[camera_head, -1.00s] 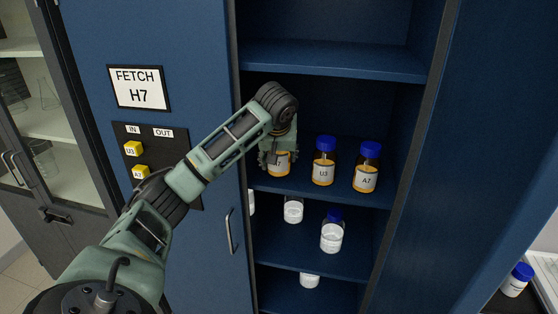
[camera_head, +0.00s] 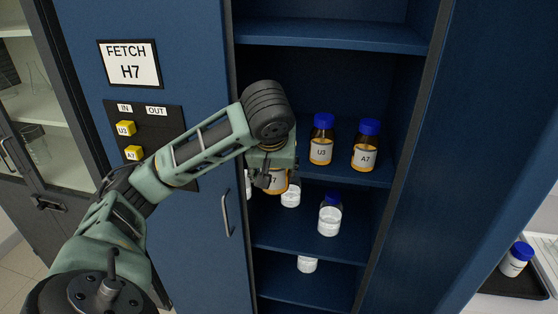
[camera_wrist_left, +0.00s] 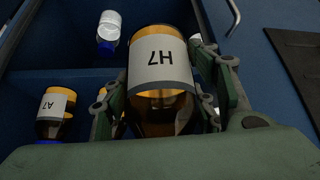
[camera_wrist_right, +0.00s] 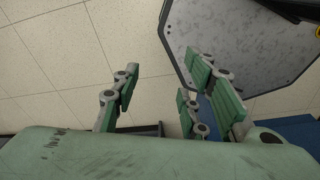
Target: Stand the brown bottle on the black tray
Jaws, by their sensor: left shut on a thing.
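My left gripper (camera_head: 268,180) is shut on a brown bottle (camera_head: 277,185) with a white label. The left wrist view shows this bottle (camera_wrist_left: 161,78) between the fingers, its label reading H7 upside down. In the head view it is in front of the cabinet shelf edge, with its upper part hidden by my gripper.
Brown bottles U3 (camera_head: 321,140) and A7 (camera_head: 366,146) stand on the same shelf. White-filled bottles, one blue-capped (camera_head: 329,215), stand on lower shelves. A white blue-capped bottle (camera_head: 516,260) occupies part of the tray. The open blue cabinet door (camera_head: 470,140) stands between shelf and tray.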

